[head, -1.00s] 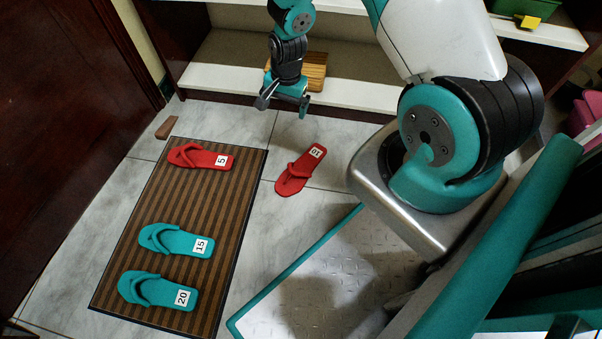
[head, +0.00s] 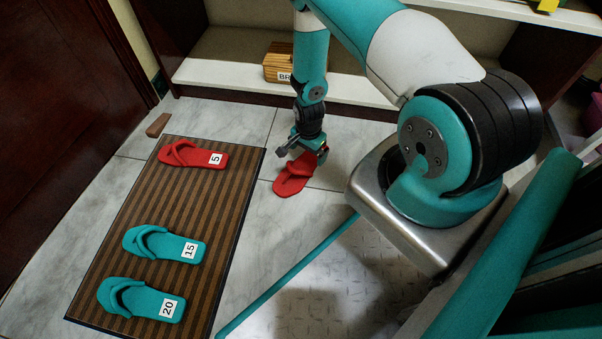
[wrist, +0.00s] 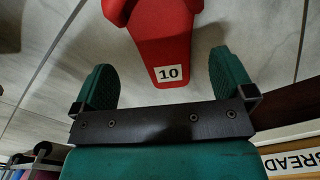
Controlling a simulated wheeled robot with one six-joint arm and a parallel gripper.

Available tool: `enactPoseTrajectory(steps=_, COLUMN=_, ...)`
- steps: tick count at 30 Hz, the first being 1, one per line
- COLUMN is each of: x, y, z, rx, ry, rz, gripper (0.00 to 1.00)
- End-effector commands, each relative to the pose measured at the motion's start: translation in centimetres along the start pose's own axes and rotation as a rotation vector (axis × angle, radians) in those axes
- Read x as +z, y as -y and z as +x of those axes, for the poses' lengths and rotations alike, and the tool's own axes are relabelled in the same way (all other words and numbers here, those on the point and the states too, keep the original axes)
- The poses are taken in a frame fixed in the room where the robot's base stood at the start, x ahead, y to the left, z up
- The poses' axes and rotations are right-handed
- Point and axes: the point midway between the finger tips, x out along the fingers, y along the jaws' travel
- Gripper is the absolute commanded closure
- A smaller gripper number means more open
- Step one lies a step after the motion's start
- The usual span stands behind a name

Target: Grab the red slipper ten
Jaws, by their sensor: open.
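The red slipper ten (head: 291,182) lies on the grey tile floor, to the right of the striped mat. In the head view my gripper (head: 300,158) is over its heel end and hides the label. In the wrist view the slipper (wrist: 162,45) shows its "10" label, with its heel between the two teal fingers of my gripper (wrist: 162,85). The fingers are wide apart, with visible gaps on both sides of the slipper. I cannot tell the exact height of the fingers above the floor.
A brown striped mat (head: 193,213) holds a red slipper five (head: 190,154), a teal slipper fifteen (head: 163,244) and a teal slipper twenty (head: 141,299). A wooden bread box (head: 279,63) stands on the white shelf (head: 220,80) behind my gripper. A small brown block (head: 158,125) lies near the door.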

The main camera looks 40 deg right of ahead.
Motion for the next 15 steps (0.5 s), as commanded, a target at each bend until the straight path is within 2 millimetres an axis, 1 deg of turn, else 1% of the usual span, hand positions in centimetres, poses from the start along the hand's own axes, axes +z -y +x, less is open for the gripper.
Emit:
enactPoseTrajectory(steps=5, x=-0.1, y=0.1, z=0.9, rx=-0.001, ry=0.000, rz=0.000, gripper=0.00)
enactPoseTrajectory(steps=12, x=-0.7, y=0.3, z=4.1, rx=-0.002, ry=-0.001, rz=0.000, gripper=0.00)
enactPoseTrajectory(steps=15, x=-0.6, y=0.3, z=5.4, rx=-0.001, ry=0.000, rz=-0.001, gripper=0.00)
